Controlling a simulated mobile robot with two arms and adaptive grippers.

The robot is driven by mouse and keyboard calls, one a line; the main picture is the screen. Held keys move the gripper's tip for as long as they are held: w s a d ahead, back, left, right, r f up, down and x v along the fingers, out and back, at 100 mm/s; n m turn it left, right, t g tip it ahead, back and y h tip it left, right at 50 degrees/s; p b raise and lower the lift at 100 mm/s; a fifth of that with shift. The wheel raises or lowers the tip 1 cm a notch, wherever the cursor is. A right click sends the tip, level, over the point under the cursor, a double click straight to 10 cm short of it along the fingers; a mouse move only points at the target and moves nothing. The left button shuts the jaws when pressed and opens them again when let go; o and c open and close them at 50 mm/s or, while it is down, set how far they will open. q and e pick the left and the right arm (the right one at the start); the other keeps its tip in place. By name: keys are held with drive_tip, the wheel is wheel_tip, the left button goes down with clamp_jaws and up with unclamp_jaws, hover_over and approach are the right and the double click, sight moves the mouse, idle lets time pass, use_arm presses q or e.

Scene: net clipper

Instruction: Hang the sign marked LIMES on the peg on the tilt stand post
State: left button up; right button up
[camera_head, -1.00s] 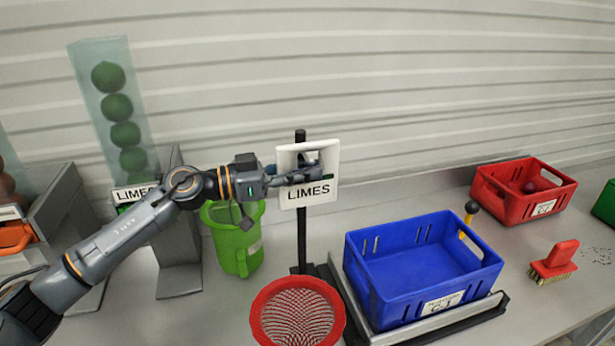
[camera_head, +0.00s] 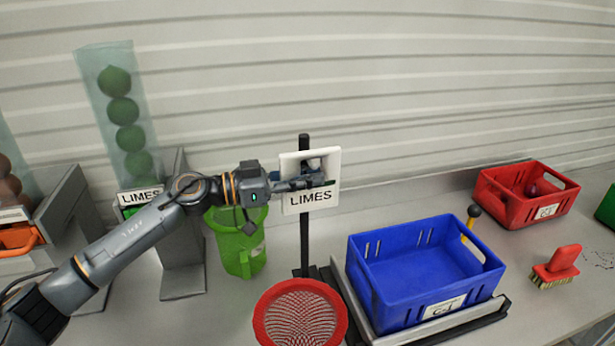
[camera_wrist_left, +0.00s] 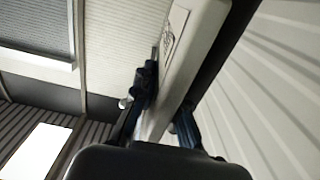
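The white LIMES sign (camera_head: 327,171) is upright in front of the black tilt stand post (camera_head: 304,242). It has a cutout above its lettering. My left gripper (camera_head: 308,183) reaches in from the left, with one finger across the sign's front just above the word. In the left wrist view, its dark blue fingertips (camera_wrist_left: 165,105) lie on either side of the white sign (camera_wrist_left: 185,60), shut on it. A pale rounded end, perhaps the peg, shows inside the cutout. I cannot tell whether the sign rests on it. My right gripper is not in view.
A blue crate (camera_head: 375,285) sits on the stand's platform at right. A red mesh basket (camera_head: 300,312) stands in front of the post and a green jug (camera_head: 238,245) left of it. A lime dispenser (camera_head: 183,250) is further left. A red crate (camera_head: 507,207) and brush (camera_head: 560,262) are far right.

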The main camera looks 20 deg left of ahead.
use_arm(q)
drive_tip(key=o, duration=0.4)
drive_tip(key=shift+o, duration=0.2)
drive_tip(key=shift+s+r, duration=0.1)
drive_tip(key=shift+a, duration=0.1)
